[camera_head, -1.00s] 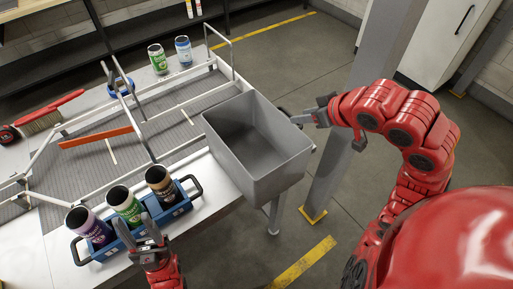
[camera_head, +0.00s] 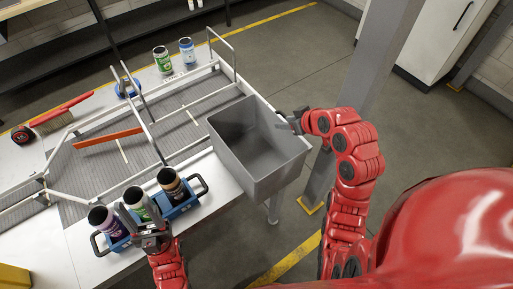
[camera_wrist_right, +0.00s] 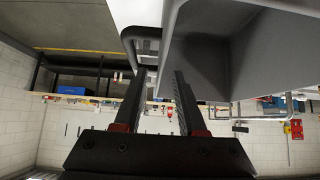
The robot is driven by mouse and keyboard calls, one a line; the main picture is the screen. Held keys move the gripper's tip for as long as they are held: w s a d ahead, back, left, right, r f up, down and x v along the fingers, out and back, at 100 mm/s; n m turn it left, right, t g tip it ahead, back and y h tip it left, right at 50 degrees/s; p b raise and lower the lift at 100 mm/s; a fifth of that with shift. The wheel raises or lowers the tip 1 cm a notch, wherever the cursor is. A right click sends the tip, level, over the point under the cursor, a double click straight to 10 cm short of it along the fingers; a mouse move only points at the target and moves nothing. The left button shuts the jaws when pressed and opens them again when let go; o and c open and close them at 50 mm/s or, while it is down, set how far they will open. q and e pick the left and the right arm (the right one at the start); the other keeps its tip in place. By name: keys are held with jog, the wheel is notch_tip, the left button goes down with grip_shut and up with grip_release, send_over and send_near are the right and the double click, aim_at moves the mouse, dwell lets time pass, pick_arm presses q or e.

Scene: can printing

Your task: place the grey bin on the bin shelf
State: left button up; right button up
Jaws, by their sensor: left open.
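The grey bin (camera_head: 242,162) is an empty open box at the right end of the white conveyor table. It looks upright and overhangs the table's edge. My right gripper (camera_head: 284,124) is at the bin's far right rim. In the right wrist view its two fingers (camera_wrist_right: 160,75) are apart, with the bin's edge (camera_wrist_right: 168,35) just ahead between their tips; I cannot tell if they touch it. My left gripper (camera_head: 150,232) is open beside the blue can carrier (camera_head: 182,208) at the front of the table. I cannot tell which shelf is the bin shelf.
The carrier holds three cans (camera_head: 170,180). Two more cans (camera_head: 187,50) stand at the back of the table. A grey post (camera_head: 375,75) rises right of the bin. Dark shelving (camera_head: 60,68) lines the back. Floor is open behind the table.

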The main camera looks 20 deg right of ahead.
jog(key=p+x, duration=0.2)
jog(key=x, duration=0.2)
jog(key=shift+w+f, duration=0.15)
grip_shut()
dwell(1.3)
